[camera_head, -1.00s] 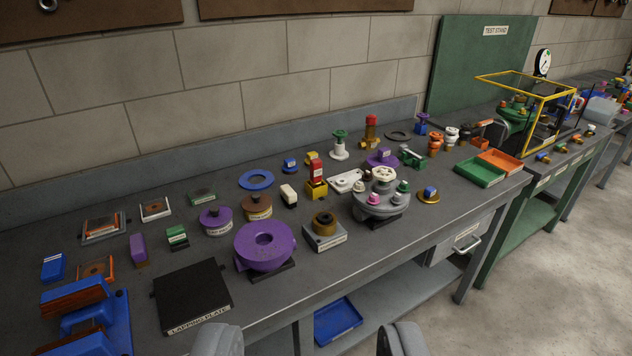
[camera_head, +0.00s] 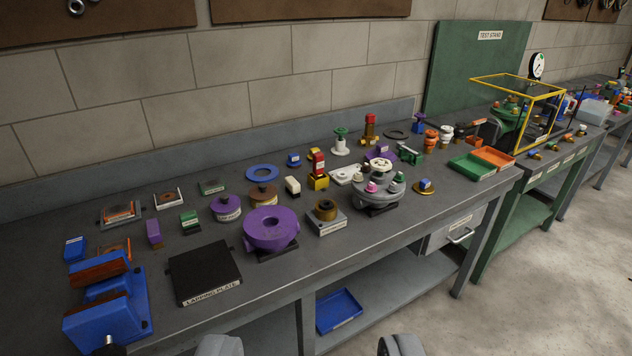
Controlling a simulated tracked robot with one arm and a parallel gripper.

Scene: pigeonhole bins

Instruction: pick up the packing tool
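My gripper (camera_head: 310,346) shows at the bottom edge as two grey fingers wide apart, with nothing between them. It is in front of the long grey workbench (camera_head: 260,322), apart from everything on it. I cannot tell which item is the packing tool; the small labels are too small to read. Candidates on the bench include a red-topped yellow-based piece (camera_head: 318,170), a purple block (camera_head: 154,233), a small green block (camera_head: 190,221) and a white block (camera_head: 293,186).
A blue vise (camera_head: 108,305) stands at the near left, beside a black lapping plate (camera_head: 205,272). A purple ring-shaped body (camera_head: 271,230) and a grey flanged body (camera_head: 378,187) stand mid-bench. Green (camera_head: 472,167) and orange (camera_head: 493,158) trays lie right. A blue tray (camera_head: 339,311) is on the lower shelf.

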